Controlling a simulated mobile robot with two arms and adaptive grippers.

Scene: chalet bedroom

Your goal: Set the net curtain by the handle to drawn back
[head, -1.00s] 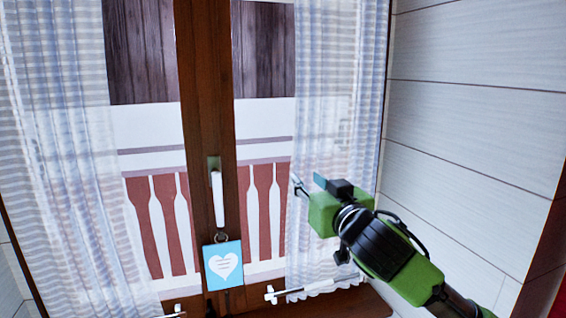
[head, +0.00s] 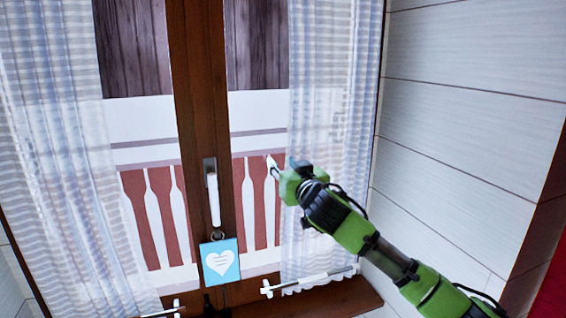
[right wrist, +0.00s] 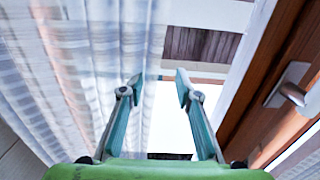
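A sheer white-blue net curtain (head: 325,110) hangs over the right side of the window; it also shows at the left of the right wrist view (right wrist: 75,60). A second net curtain (head: 55,130) hangs on the left side. The white window handle (head: 213,195) is on the brown middle post; the right wrist view shows it at the right edge (right wrist: 290,92). My right gripper (head: 272,166) is in front of the window, between the handle and the right curtain's inner edge. Its fingers (right wrist: 160,88) are open, with nothing between them. My left gripper is out of view.
A blue heart tag (head: 220,262) hangs below the handle. White rods (head: 300,284) run along the curtain bottoms, above a brown sill (head: 335,300). A white panelled wall (head: 470,120) stands close on the right.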

